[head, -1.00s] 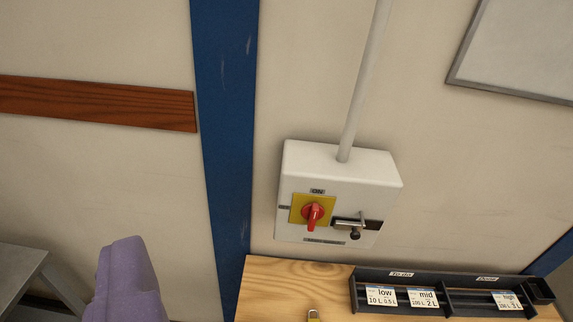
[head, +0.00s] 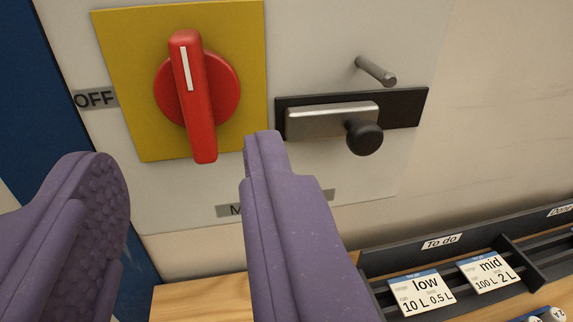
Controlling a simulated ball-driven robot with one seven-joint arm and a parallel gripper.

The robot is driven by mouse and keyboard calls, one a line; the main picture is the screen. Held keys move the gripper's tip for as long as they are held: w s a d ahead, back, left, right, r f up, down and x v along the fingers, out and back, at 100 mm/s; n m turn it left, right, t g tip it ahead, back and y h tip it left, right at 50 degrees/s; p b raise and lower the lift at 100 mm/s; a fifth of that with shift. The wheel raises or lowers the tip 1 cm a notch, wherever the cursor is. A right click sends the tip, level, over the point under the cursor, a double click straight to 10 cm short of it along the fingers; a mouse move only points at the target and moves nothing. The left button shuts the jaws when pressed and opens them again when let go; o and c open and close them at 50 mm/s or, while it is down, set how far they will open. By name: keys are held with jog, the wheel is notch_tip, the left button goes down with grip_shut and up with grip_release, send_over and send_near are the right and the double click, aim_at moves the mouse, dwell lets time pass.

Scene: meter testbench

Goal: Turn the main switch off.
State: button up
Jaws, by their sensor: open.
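The main switch (head: 197,95) is a red rotary handle on a yellow plate (head: 130,45), on the front of a pale box (head: 340,40). Its handle stands nearly upright, its white line at the top, tilted slightly left. An OFF label (head: 96,99) is left of the plate; the ON label seen earlier above it is out of frame. My gripper (head: 190,165) is open and empty. Its purple fingers show below the switch, one at lower left, one at lower middle. The right finger's tip overlaps the plate's lower right corner; I cannot tell whether it touches.
A sliding latch (head: 330,121) with a black knob (head: 364,138) and a protruding metal pin (head: 376,71) are right of the switch. Below is a wooden bench (head: 200,300) with a dark card rack (head: 375,262). A blue post (head: 30,110) stands at left.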

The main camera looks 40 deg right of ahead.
aim_at(193, 97)
jog(key=x, duration=0.7)
jog(key=shift+p, duration=0.4)
grip_shut()
